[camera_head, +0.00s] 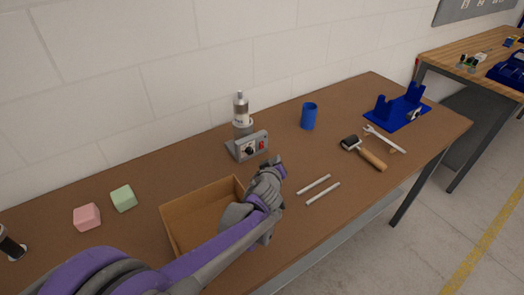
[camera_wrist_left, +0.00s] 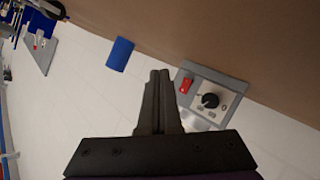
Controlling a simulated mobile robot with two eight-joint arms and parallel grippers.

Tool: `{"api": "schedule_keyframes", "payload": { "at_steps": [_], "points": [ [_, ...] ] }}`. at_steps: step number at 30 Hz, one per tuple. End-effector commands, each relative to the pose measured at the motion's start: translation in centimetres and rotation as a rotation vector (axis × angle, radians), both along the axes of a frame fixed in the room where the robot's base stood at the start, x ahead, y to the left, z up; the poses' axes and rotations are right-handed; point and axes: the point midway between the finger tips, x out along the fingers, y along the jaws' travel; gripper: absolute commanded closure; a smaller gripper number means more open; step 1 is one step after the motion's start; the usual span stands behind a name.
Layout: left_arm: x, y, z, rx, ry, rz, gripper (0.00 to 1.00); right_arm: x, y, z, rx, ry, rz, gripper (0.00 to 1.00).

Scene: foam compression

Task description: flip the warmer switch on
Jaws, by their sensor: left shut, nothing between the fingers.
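The warmer (camera_head: 248,147) is a grey box with a slanted front panel, standing near the wall at mid-table. Its red switch (camera_head: 262,144) sits on the panel's right side, by a black knob. In the left wrist view the red switch (camera_wrist_left: 186,85) and the knob (camera_wrist_left: 208,100) show clearly, just right of my fingers. My left gripper (camera_head: 278,162) is in front of the warmer, slightly right of it. Its fingers (camera_wrist_left: 160,74) are shut and empty, apart from the switch in the picture. I cannot tell the switch's position. My right gripper is not in view.
A grey bottle (camera_head: 241,108) stands at the warmer. An open cardboard box (camera_head: 183,212) lies below my left arm. A blue cup (camera_head: 309,116) and two white rods (camera_head: 314,184) are to the right. Pink (camera_head: 87,217) and green (camera_head: 123,198) blocks lie left.

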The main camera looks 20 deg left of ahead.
Motion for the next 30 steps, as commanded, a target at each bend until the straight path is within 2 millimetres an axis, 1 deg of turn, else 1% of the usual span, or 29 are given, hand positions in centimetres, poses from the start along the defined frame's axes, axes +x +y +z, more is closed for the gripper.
{"api": "schedule_keyframes", "payload": {
  "at_steps": [1, 4, 9, 12, 17, 30],
  "points": [
    [0.5, 0.8, -0.6, -0.001, 0.003, 0.005, 1.0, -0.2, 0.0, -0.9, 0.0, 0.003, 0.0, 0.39],
    [1.3, 1.9, -0.7, -0.001, 0.001, 0.004, 1.0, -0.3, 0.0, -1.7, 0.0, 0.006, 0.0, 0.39],
    [2.5, 3.3, -0.7, 0.0, 0.001, 0.002, 1.0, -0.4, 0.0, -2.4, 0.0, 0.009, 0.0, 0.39],
    [2.9, 3.7, -0.8, -0.001, 0.0, 0.001, 1.0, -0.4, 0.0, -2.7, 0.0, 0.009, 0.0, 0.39],
    [3.2, 4.1, -0.7, 0.0, 0.001, 0.001, 1.0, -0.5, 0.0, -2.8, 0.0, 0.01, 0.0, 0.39],
    [3.2, 4.1, -0.7, 0.0, 0.0, 0.0, 1.0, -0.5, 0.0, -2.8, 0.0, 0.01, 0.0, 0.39]
  ]
}}
